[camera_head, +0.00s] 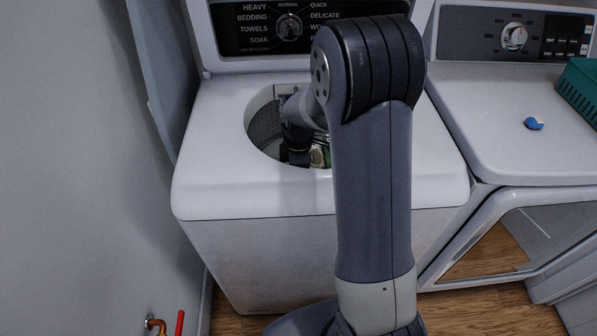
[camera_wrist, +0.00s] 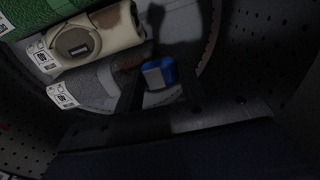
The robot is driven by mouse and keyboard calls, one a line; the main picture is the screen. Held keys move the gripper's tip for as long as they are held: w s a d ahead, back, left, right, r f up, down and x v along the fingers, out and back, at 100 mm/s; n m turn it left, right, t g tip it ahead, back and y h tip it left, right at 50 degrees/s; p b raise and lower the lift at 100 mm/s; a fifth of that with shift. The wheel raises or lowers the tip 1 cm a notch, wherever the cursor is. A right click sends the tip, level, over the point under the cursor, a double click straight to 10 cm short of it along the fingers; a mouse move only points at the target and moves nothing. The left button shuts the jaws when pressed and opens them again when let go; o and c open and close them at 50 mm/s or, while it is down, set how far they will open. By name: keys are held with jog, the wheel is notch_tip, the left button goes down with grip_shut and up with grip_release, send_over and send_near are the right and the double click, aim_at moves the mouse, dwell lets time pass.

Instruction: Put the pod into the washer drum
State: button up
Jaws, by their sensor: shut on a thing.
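My gripper (camera_wrist: 161,82) is shut on a blue and white pod (camera_wrist: 160,73), which shows between its two dark fingers in the wrist view. In the head view my gripper (camera_head: 298,157) reaches down through the round top opening into the washer drum (camera_head: 264,127). The perforated drum wall (camera_wrist: 230,40) surrounds it in the wrist view. The held pod cannot be made out in the head view. Whether it touches anything below is unclear.
Green, cream (camera_wrist: 105,30) and grey (camera_wrist: 90,88) tagged items lie in the drum, left of the pod. Another blue pod (camera_head: 534,124) lies on the dryer top (camera_head: 480,110), near a green basket (camera_head: 580,88). A raised lid (camera_head: 155,70) stands left of the washer.

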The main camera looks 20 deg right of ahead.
jog(key=shift+f+b, duration=0.35)
jog(key=shift+f, duration=0.15)
jog(key=o, duration=0.9)
jog(key=shift+o, duration=0.2)
notch_tip(320, 180, up, 13)
jog(key=p, duration=0.1)
jog(key=shift+p, duration=0.35)
